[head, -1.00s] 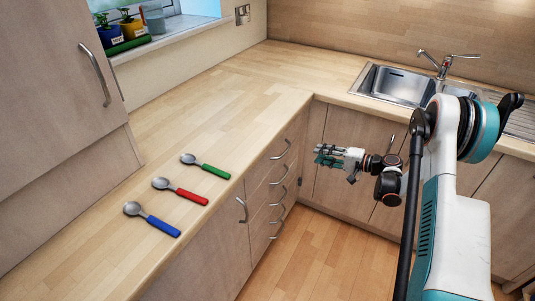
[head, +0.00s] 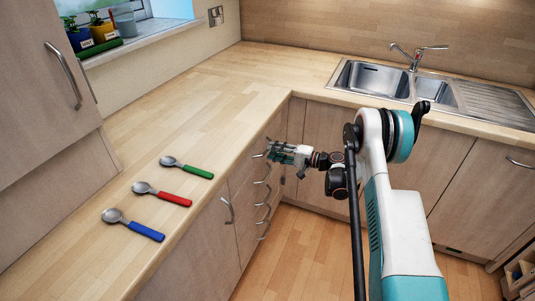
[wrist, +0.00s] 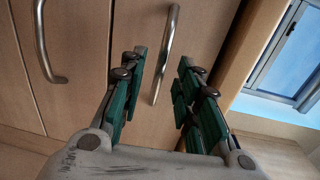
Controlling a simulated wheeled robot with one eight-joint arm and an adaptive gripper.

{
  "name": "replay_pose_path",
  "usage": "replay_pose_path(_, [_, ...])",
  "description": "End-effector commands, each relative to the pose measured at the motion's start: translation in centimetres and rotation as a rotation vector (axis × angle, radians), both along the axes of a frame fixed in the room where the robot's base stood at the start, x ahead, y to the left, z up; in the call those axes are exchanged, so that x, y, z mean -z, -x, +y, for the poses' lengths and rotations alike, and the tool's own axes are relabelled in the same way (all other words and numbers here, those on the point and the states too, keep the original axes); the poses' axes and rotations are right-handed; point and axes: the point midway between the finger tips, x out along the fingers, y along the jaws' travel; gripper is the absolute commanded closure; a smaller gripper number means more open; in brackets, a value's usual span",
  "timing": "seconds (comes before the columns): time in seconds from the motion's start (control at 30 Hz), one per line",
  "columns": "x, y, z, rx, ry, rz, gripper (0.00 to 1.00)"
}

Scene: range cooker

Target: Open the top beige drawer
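The top beige drawer (head: 244,170) is the uppermost in the stack below the wooden counter's edge, and it looks closed. My gripper (head: 272,152) is right in front of its handle and partly hides it in the head view. In the wrist view, a curved metal handle (wrist: 167,52) shows between the spread green fingers of my gripper (wrist: 162,62). The fingers are open, one on each side of the handle. I cannot tell whether they touch it. Another metal handle (wrist: 44,45) is at the left of the wrist view.
On the counter (head: 225,100) lie spoons with green (head: 198,171), red (head: 174,199) and blue (head: 145,231) handles. A sink (head: 375,80) is set in the back counter. Cabinet doors line the right side. The wooden floor (head: 300,260) by the drawers is clear.

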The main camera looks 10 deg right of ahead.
Motion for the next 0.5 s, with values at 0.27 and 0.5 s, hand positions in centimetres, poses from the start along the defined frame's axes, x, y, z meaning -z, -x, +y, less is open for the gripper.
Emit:
replay_pose_path(0.27, [0.3, -1.8, 2.4, 0.000, 0.000, 0.000, 0.70])
replay_pose_path(0.5, [0.2, -2.0, 2.7, 0.001, 0.000, 0.000, 0.70])
